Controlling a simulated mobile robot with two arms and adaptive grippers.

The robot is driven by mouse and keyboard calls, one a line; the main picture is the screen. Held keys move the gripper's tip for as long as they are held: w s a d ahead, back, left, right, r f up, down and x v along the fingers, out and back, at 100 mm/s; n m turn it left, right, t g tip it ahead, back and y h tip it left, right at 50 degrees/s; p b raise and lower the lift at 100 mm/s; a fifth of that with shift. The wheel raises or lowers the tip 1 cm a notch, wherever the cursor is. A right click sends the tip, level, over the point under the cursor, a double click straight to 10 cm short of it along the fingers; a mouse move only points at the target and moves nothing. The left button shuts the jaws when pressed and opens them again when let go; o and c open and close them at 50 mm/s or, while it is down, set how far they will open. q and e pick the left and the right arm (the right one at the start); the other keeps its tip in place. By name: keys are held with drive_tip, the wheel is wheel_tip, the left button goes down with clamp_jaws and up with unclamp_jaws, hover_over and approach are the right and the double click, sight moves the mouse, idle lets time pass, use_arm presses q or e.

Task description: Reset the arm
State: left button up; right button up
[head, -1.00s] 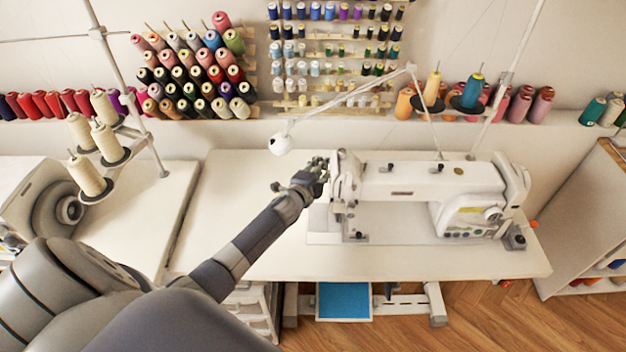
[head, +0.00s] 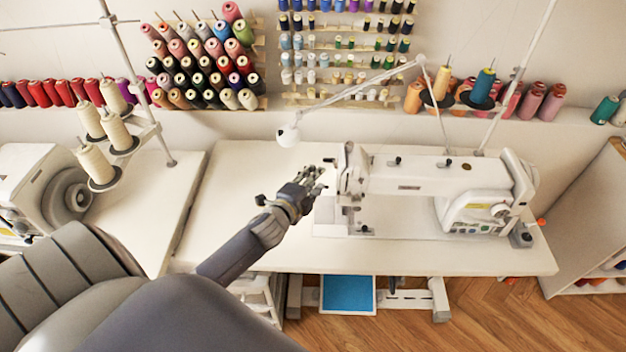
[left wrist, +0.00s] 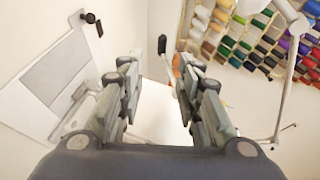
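My left arm comes in from the lower left of the head view. Its gripper (head: 318,177) is just left of the white sewing machine's (head: 415,180) head end, above the white table, with a small gap between them. In the left wrist view the two fingers of this gripper (left wrist: 158,75) stand apart with nothing between them, so it is open and empty. My right gripper is in neither view.
The sewing table (head: 235,190) is clear left of the machine. A white lamp (head: 288,136) hangs behind my gripper. Thread cones (head: 97,165) stand at the left. Spool racks (head: 345,55) line the back wall. A blue pedal (head: 348,294) is below the table.

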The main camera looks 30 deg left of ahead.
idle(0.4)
use_arm(q)
drive_tip(key=s+d+f+n+g+h, duration=0.1)
drive_tip(key=s+d+n+g, duration=0.35)
drive_tip(key=s, duration=0.55)
drive_tip(key=s+d+n+g, duration=0.3)
drive_tip(key=s+d+n, duration=0.15)
drive_tip(key=s, duration=0.55)
drive_tip(key=s+d+f+n+g+h, duration=0.1)
drive_tip(key=s+d+n+g, duration=0.4)
drive_tip(key=s, duration=0.5)
wheel_tip(320, 180, down, 26)
drive_tip(key=m, duration=0.1)
drive_tip(key=s+a+f+g, duration=0.1)
drive_tip(key=s+a+f, duration=0.1)
drive_tip(key=s+f, duration=1.5)
drive_tip(key=shift+s+a+b, duration=0.25)
drive_tip(key=shift+s+b, duration=0.05)
drive_tip(key=shift+s, duration=0.15)
drive_tip(key=shift+f, duration=0.1)
